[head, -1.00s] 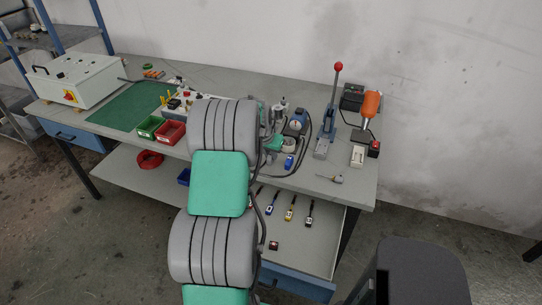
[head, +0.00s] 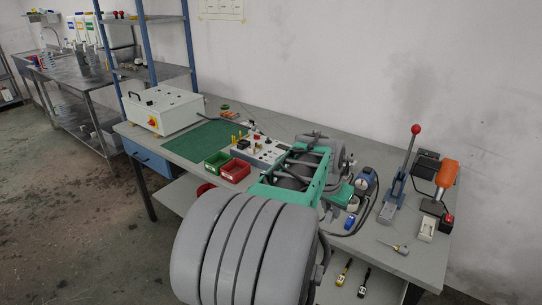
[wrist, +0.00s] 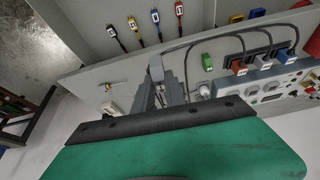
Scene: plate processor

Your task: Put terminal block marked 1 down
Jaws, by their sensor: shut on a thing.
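In the wrist view my gripper (wrist: 160,93) reaches out past the black bar and green cover of my own wrist. Its grey fingers are shut on a small grey block (wrist: 155,68), which appears to be the terminal block. Its mark cannot be read. The block shows in front of the grey bench top (wrist: 120,76); whether it touches the bench cannot be told. In the head view my arm hides the gripper and the held block.
In the head view a red-knobbed lever press (head: 397,185) stands at the right, with an orange-handled tool (head: 446,174) beyond it. Red (head: 235,170) and green (head: 216,163) bins and a white control box (head: 162,108) are left. A green block (wrist: 207,62) lies near cables.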

